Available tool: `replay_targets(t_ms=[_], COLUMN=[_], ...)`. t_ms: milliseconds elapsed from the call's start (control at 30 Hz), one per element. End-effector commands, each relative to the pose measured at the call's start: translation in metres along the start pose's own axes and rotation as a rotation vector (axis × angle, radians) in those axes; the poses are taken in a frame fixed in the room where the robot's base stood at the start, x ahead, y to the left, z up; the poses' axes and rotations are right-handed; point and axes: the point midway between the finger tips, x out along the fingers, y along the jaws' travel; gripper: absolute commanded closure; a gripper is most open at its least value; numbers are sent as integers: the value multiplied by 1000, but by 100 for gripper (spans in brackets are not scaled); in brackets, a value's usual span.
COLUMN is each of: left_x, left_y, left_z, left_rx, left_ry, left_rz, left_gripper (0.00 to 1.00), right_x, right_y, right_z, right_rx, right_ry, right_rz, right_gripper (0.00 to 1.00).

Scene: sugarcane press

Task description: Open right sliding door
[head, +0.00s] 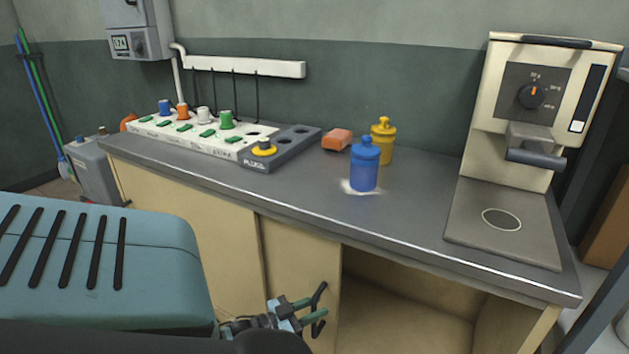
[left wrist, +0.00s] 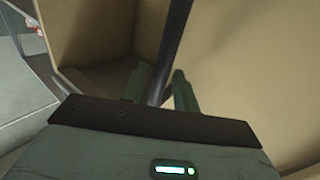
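The cabinet under the counter has a beige left door (head: 190,235) and a right sliding door (head: 285,255) beside it. To the right of this door is an open gap showing the cabinet's interior (head: 400,310). The right door carries a dark bar handle (head: 318,294). My left gripper (head: 302,310) is at this handle, with one green finger on each side of the bar. In the left wrist view the dark handle (left wrist: 175,40) passes between the fingers (left wrist: 160,90), which sit close against it. The gripper looks shut on it. My right gripper is not in view.
On the counter (head: 400,225) stand a plug board (head: 190,135), an orange block (head: 337,139), a blue bottle (head: 364,168), a yellow bottle (head: 384,140) and a press machine (head: 540,100). The counter's front edge runs just above the doors.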

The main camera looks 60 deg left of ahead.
Motion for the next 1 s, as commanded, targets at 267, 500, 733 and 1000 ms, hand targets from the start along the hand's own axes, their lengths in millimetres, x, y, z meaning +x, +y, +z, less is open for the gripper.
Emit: replay_targets(t_ms=[267,500,733,1000], left_x=[0,-23,-59,-78], left_y=[1,1,0,0], left_z=[0,0,0,0], left_rx=[0,-1,0,0], left_ry=[1,-1,-1,1], left_rz=[1,0,0,0], left_gripper=[68,68,68,68], right_x=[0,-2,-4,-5], right_y=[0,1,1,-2], right_z=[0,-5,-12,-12], right_rx=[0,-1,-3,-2], right_ry=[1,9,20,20], right_rz=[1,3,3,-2], right_gripper=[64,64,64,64])
